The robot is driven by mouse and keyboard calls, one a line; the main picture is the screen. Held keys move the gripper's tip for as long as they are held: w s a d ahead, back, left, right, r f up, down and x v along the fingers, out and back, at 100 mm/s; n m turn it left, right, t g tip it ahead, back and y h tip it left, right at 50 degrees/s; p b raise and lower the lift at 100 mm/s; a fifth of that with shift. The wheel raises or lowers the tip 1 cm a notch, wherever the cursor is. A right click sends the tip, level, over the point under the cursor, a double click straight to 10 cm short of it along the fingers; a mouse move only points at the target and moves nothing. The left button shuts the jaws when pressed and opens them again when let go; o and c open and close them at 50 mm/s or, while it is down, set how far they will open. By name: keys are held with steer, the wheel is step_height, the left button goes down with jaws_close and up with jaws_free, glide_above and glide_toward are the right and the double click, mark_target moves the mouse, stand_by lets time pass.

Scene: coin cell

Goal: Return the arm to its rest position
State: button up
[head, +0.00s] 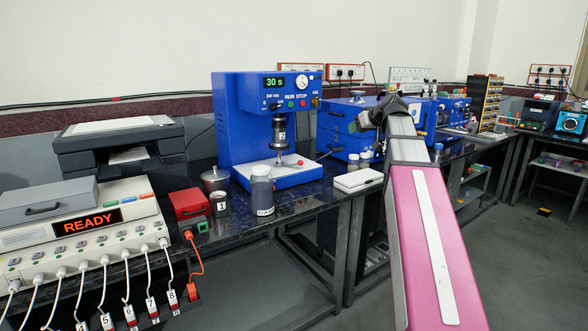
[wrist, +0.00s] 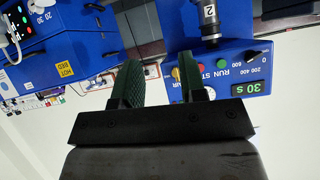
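My arm reaches up from the lower right in the head view, with a pink link and a pale upper link. My gripper (head: 366,118) is at its far end, in front of the blue equipment right of the press. In the wrist view, which looks upside down, my gripper (wrist: 161,60) has two green ribbed fingers set apart with nothing between them. It is open and empty, clear of the table. The blue press (head: 240,125) shows "30 s"; its panel also fills the right of the wrist view (wrist: 225,75).
On the dark table (head: 310,205) stand a labelled bottle (head: 262,192), a white box (head: 358,181), a red box (head: 190,204) and a small numbered container (head: 220,204). A charger unit (head: 90,230) reading "READY" with several cables is at left. Open floor (head: 530,250) lies at right.

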steer(key=s+a+f+m+g+h, duration=0.15)
steer(key=s+f, duration=0.25)
steer(key=f, duration=1.1)
steer(key=s+a+f+m+g+h, duration=0.1)
steer(key=s+a+f+m+g, duration=0.2)
steer(key=f, duration=1.1)
steer(key=s+f+g+h, duration=0.4)
steer(key=s+f+g, duration=0.1)
steer(key=s+f, duration=1.3)
step_height(320, 180, down, 4)
steer(key=shift+f+m, duration=0.2)
steer(key=shift+m, duration=0.25)
steer(key=shift+s, duration=0.1)
